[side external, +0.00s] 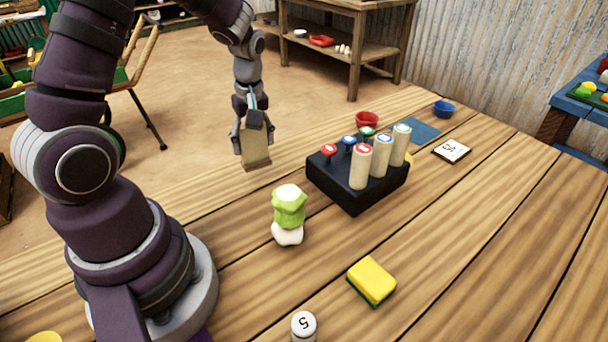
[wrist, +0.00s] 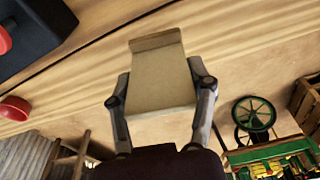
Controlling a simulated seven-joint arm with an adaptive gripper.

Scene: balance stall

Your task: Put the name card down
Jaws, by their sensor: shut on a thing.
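The name card (side external: 257,158) is a plain tan, folded piece. My gripper (side external: 253,140) is shut on it, with one finger on each side. In the side view the card hangs below my gripper, near the table's far edge and left of the black block; I cannot tell the exact gap to the wood. In the wrist view the card (wrist: 160,75) sits between the fingers (wrist: 160,95), with a bent lip at its upper end and table planks behind it. No writing shows on the faces in view.
A black block (side external: 352,199) with pegs and cylinders stands right of the card. A green and white stack (side external: 289,208), a yellow sponge (side external: 372,280) and a cylinder marked 5 (side external: 303,326) stand nearer. A red bowl (side external: 367,119) is behind the block.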

